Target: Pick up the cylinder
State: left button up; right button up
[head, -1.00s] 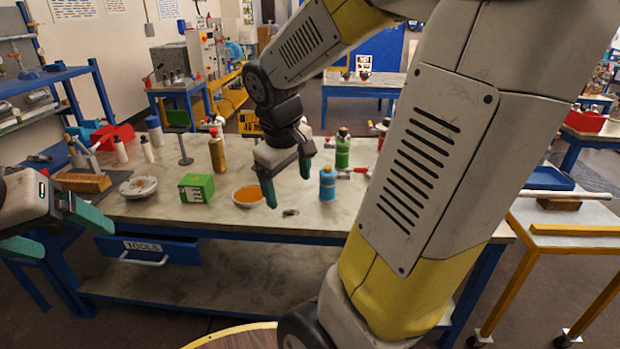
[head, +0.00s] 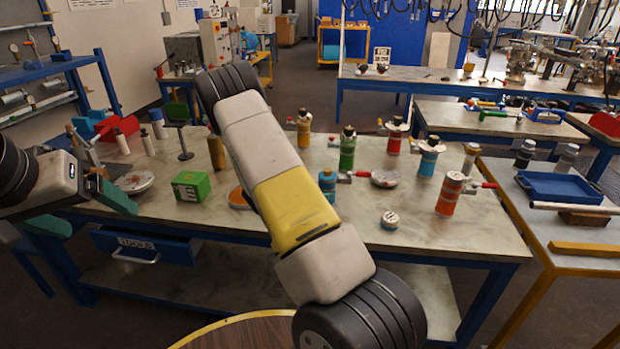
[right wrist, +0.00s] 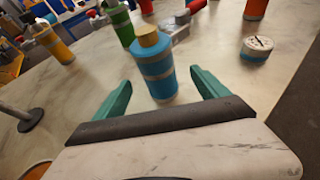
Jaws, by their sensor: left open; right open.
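Several upright cylindrical vessels stand on the workbench (head: 420,232), and I cannot tell which one the task means. A light-blue cylinder (head: 328,187) with a tan top stands mid-bench, just right of my right arm. In the right wrist view the blue cylinder (right wrist: 155,72) stands upright just ahead of my right gripper (right wrist: 160,82), about centred between its teal fingertips. The right gripper is open, and my arm hides it in the head view. My left gripper (head: 98,210) is open and empty at the bench's left end.
A green cylinder (head: 347,152) stands behind the blue one. Red ones (head: 450,197) and a larger blue one (head: 429,162) stand to the right. A low round disc (head: 390,220) lies nearer the front. A green box (head: 191,186) is left of my arm. The front right bench is mostly clear.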

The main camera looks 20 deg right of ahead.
aim_at(328, 190)
jog(key=x, duration=0.7)
jog(key=shift+w+f, duration=0.3)
jog(key=shift+f, duration=0.25)
jog(key=shift+r, duration=0.1)
grip_shut()
